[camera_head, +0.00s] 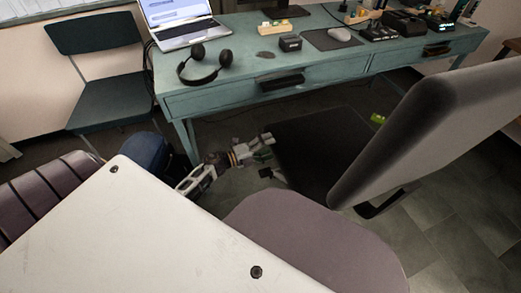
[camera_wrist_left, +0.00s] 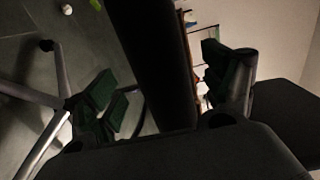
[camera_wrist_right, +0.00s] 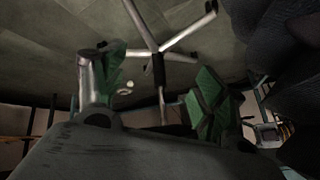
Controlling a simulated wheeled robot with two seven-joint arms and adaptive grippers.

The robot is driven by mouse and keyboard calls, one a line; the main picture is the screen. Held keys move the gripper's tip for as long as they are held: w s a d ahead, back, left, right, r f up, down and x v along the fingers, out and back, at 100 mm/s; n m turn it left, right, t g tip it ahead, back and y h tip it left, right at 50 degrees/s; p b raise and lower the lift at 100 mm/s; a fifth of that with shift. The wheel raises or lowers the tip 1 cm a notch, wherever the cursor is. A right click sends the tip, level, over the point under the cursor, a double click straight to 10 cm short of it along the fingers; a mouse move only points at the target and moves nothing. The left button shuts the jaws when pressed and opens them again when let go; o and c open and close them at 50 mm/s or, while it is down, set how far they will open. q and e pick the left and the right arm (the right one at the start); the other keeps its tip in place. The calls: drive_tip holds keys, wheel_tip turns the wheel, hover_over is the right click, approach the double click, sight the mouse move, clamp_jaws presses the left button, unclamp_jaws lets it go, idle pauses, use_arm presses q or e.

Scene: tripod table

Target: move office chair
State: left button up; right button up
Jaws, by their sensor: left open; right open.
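The office chair stands at the right in the head view, with a large grey backrest (camera_head: 430,125) leaning over a flat dark seat (camera_head: 320,150). My left gripper (camera_head: 266,146) is at the seat's left edge. In the left wrist view, my left gripper (camera_wrist_left: 160,80) is open, with a dark slab (camera_wrist_left: 153,60) between its fingers; contact cannot be told. Chrome base legs (camera_wrist_left: 60,90) show at the left there. My right gripper (camera_wrist_right: 153,85) is open in its wrist view, with the chair's star base (camera_wrist_right: 155,48) beyond it. It is hidden in the head view.
A teal desk (camera_head: 240,95) spans the back, carrying a laptop (camera_head: 185,30), headphones (camera_head: 205,65) and a mouse (camera_head: 340,34). A dark side chair (camera_head: 105,100) stands at the left. A rounded mauve surface (camera_head: 310,245) lies in front. Tiled floor (camera_head: 440,240) shows at the lower right.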

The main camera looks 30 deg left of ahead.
use_arm(q)
drive_tip(key=shift+b+x, duration=0.5)
drive_tip(key=shift+x, duration=1.55)
clamp_jaws()
